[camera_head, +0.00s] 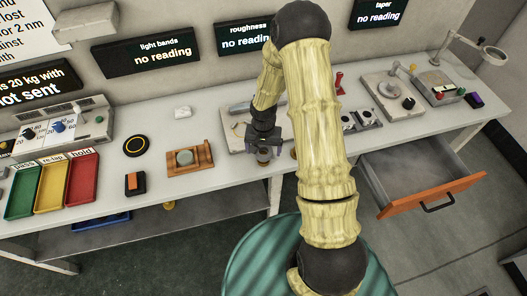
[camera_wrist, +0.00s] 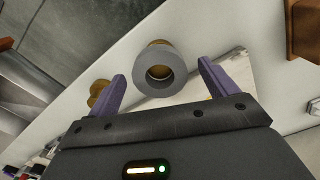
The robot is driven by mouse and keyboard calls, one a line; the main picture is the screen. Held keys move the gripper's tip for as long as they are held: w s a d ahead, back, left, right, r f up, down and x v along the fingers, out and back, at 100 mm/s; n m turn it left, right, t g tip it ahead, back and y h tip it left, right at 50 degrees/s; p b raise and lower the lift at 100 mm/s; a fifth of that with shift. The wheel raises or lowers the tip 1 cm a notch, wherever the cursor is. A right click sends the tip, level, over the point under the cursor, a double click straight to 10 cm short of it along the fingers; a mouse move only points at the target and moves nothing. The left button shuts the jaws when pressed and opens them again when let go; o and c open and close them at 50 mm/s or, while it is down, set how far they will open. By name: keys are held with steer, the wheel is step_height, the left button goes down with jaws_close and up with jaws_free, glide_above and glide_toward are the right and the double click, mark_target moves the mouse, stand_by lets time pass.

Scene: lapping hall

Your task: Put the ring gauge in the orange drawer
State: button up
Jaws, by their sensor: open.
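The ring gauge looks like a thick grey ring around a round hole, with brass colour behind it, in the wrist view (camera_wrist: 160,92). It seems to be the small round piece at the bench's front edge in the head view (camera_head: 264,155). My gripper (camera_head: 264,143) is just above it; in the wrist view its fingers (camera_wrist: 161,72) are apart, one on each side of the ring, with gaps showing. Whether the fingers are low enough to flank it is unclear. The orange drawer (camera_head: 433,196) is pulled out under the bench at right, its visible grey inside empty.
Another small brass piece (camera_wrist: 97,92) stands close beside the ring. A wooden holder with a round disc (camera_head: 190,157) and a black ring (camera_head: 136,146) lie left on the bench. My arm hides part of the bench. Instruments (camera_head: 393,95) stand at right.

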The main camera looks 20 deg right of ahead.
stand_by(0.3)
steer(key=c, duration=1.2)
steer(key=shift+r, duration=0.1)
step_height(320, 180, up, 10)
steer(key=shift+f+b, duration=0.1)
steer(key=shift+b, duration=0.55)
